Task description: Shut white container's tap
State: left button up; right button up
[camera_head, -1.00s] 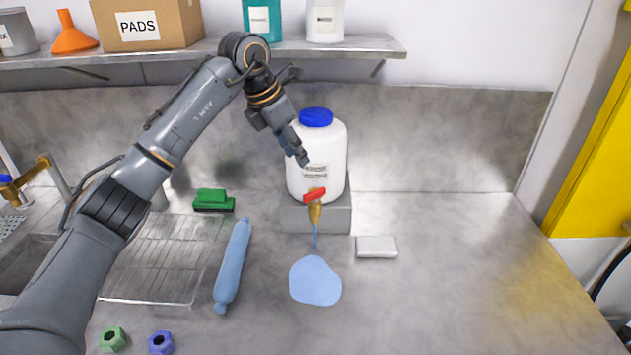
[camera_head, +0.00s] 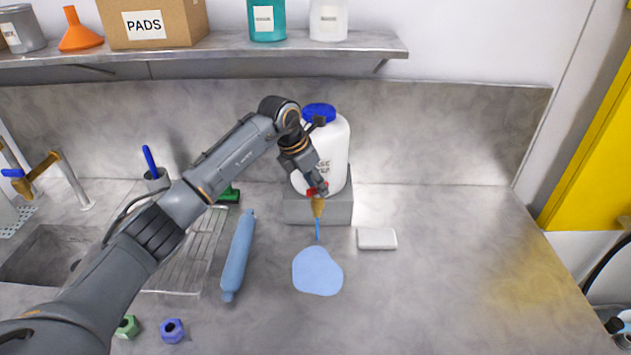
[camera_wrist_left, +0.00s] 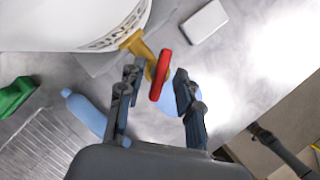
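The white container (camera_head: 334,150) with a blue lid (camera_head: 319,112) stands on a grey block (camera_head: 335,211). Its brass tap (camera_head: 318,207) is at the front, with a thin blue stream (camera_head: 317,230) below and a blue puddle (camera_head: 317,271) on the counter. My left gripper (camera_head: 318,189) is at the tap's red handle and partly hides it. In the left wrist view the red handle (camera_wrist_left: 160,75) lies between the fingertips of the open left gripper (camera_wrist_left: 157,77), with gaps visible; contact is not clear. The right gripper is out of view.
A blue rolling-pin-shaped object (camera_head: 238,255) lies left of the puddle, and a white block (camera_head: 377,238) right of it. Green (camera_head: 128,327) and blue (camera_head: 172,330) nuts lie at front left. A shelf (camera_head: 370,48) overhangs the back. The right counter is clear.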

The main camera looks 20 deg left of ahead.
pick_arm(q)
jog(key=shift+c, duration=0.8)
grip_shut()
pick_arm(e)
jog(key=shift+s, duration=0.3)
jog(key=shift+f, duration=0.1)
pick_arm(q)
jog(key=shift+m+b, duration=0.6)
jog(key=shift+b, duration=0.15)
jog(key=shift+w+m+g+h+b, duration=0.1)
jog(key=shift+m+g+h+b, duration=0.3)
jog(key=shift+m+b, duration=0.55)
jog(key=shift+a+m+g+h+b, duration=0.1)
jog(key=shift+m+g+h+b, duration=0.25)
jog(key=shift+m, duration=0.7)
jog(key=shift+r+m+g, duration=0.1)
jog(key=shift+m+g, duration=0.25)
jog(key=shift+m, duration=0.65)
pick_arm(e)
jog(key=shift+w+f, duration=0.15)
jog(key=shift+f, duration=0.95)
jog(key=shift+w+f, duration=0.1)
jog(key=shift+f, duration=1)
